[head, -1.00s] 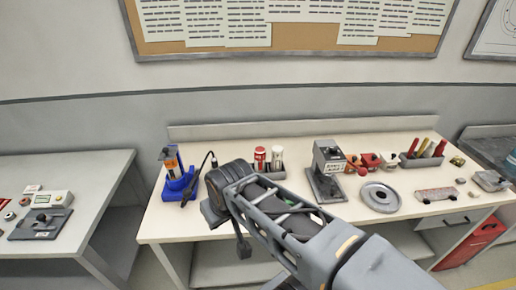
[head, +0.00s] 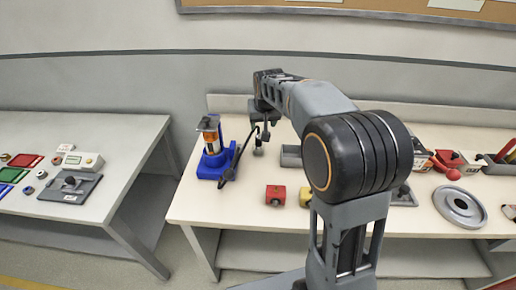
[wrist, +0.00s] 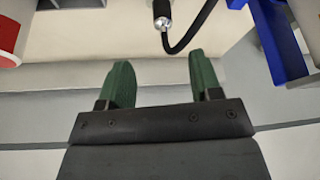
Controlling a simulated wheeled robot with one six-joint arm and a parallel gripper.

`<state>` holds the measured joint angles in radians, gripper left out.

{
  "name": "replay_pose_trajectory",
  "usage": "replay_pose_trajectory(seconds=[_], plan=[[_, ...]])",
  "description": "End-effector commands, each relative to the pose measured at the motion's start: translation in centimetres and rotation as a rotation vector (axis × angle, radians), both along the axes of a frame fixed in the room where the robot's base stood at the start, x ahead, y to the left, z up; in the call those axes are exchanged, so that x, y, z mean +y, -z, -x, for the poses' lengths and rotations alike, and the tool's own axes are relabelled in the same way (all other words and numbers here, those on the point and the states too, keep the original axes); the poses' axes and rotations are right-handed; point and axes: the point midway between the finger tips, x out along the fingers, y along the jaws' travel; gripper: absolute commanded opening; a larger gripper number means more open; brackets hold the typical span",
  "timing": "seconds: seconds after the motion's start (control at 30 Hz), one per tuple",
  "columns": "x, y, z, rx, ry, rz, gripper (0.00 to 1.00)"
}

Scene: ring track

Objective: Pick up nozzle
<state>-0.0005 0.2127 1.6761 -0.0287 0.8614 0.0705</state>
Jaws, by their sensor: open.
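The nozzle appears to be the silver-tipped end (wrist: 162,20) of a black hose, at the top middle of the wrist view. In the head view this hose end (head: 258,150) lies beside the blue stand (head: 215,162), which holds an orange-and-clear cylinder. My gripper (wrist: 162,82) is open and empty, its two green fingertips apart. In the wrist view the nozzle is beyond the fingertips, in line with the gap between them and not touched. In the head view my arm covers much of the bench, and the fingertips cannot be made out clearly.
A red block (head: 275,194) and a partly hidden yellow block (head: 305,196) sit near the bench front. A grey disc (head: 460,206) lies at the right. A red-topped can (wrist: 8,38) is at the wrist view's left edge. A second bench (head: 130,160) stands left.

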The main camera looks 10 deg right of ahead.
Motion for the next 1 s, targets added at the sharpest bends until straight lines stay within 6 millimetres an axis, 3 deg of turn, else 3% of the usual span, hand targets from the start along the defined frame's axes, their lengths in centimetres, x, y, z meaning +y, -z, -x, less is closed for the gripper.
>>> replay_pose_trajectory(seconds=[0.4,0.77,1.0], plan=[[0.2,6.5,-3.2,0.002,-0.003,0.0,0.58],[0.1,8.8,-4.2,0.002,-0.004,0.0,0.58],[0.1,11.7,-5.6,0.002,-0.004,0.0,0.58]])
